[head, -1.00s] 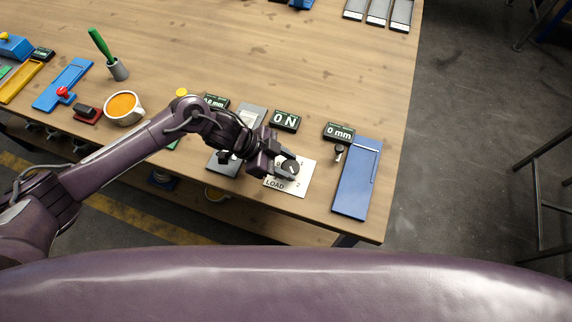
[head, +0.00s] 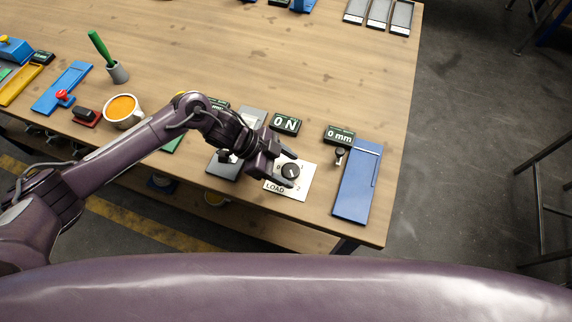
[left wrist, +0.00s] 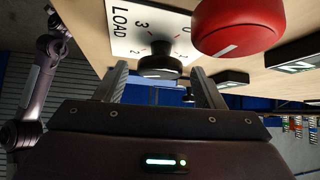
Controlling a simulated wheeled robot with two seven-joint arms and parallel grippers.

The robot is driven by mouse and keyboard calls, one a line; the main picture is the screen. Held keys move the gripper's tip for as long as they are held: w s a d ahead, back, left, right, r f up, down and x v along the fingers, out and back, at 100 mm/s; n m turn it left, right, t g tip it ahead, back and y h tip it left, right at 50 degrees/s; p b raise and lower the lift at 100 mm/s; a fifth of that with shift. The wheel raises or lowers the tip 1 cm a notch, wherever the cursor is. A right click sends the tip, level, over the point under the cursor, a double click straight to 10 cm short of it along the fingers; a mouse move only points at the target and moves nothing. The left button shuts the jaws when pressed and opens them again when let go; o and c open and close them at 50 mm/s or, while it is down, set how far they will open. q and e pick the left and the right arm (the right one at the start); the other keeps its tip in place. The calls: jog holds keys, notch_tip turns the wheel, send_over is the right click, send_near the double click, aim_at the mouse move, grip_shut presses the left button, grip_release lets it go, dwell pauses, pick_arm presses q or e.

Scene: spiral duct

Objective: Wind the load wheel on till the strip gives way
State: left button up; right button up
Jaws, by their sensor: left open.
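The load wheel (head: 291,170) is a small black round knob with a white mark. It stands on a white plate (head: 302,188) lettered LOAD, with numbers around the knob. My left gripper (head: 287,169) is open, one finger on each side of the knob. In the left wrist view the knob (left wrist: 158,66) shows between the two spread fingers (left wrist: 161,82), with gaps beside it. A black display (head: 286,124) behind the plate reads 0 N. I cannot make out the strip; my left arm hides part of the grey device (head: 224,166) beside the plate.
A red rounded thing (left wrist: 238,26) is close to the right finger in the left wrist view. A 0 mm display (head: 339,135), a small black knob (head: 340,153) and a blue tray (head: 352,200) stand right of the plate. An orange-filled cup (head: 122,109) is left.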

pick_arm(q)
jog(key=b+v, duration=0.1)
jog(key=v, duration=0.5)
jog(key=shift+a+r+b, duration=0.15)
jog(key=shift+a+b, duration=0.15)
jog(key=shift+b, duration=0.1)
jog(key=shift+a+r, duration=0.35)
jog(key=shift+r, duration=0.2)
